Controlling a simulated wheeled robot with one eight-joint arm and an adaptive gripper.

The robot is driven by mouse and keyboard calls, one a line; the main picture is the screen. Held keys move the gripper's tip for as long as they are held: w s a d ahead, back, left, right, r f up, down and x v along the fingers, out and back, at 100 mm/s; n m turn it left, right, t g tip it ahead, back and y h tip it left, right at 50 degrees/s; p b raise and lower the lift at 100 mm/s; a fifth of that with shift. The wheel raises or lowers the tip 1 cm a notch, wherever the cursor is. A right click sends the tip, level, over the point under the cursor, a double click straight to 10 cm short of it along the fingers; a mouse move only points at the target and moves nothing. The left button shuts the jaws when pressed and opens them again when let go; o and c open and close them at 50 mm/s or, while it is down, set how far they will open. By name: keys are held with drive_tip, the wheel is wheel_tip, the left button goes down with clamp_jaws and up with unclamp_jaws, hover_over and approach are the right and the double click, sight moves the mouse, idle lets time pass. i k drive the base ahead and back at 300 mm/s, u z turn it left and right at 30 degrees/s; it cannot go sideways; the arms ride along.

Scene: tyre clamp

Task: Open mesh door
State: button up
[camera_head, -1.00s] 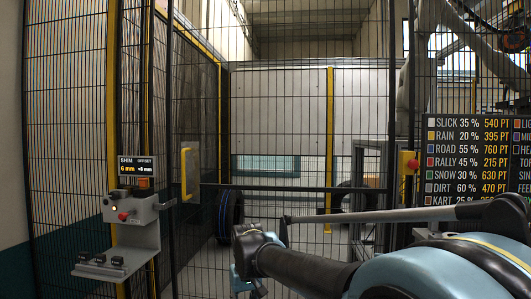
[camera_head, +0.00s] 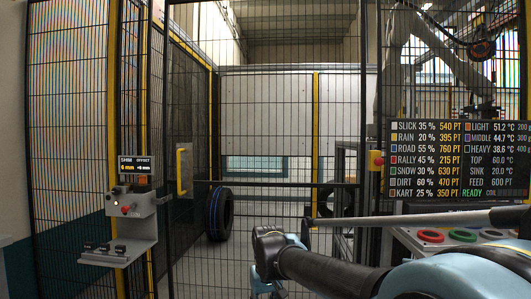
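The mesh door (camera_head: 285,120) is a tall panel of thin dark wires with a dark crossbar, and it stands in front of me, apparently closed. Its yellow upright handle (camera_head: 181,171) is on the left side of the door. My arm reaches in from the lower right, with its dark elbow low in front of the door. My gripper (camera_head: 262,288) seems to hang at the bottom edge of the view, right of and well below the handle. It is small and partly cut off, so its fingers are unclear. It looks apart from the handle.
A grey control box (camera_head: 130,204) with a small display and a shelf stands left of the door. Behind the mesh a dark tyre (camera_head: 219,214) stands upright. On the right are a black information board (camera_head: 460,160) and a table with coloured rings (camera_head: 462,236).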

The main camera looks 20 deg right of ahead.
sight(185, 183)
drive_tip(key=z, duration=0.15)
drive_tip(key=i, duration=1)
drive_tip(key=u, duration=0.15)
drive_tip(key=k, duration=0.8)
drive_tip(key=u, duration=0.55)
drive_tip(key=i, duration=0.5)
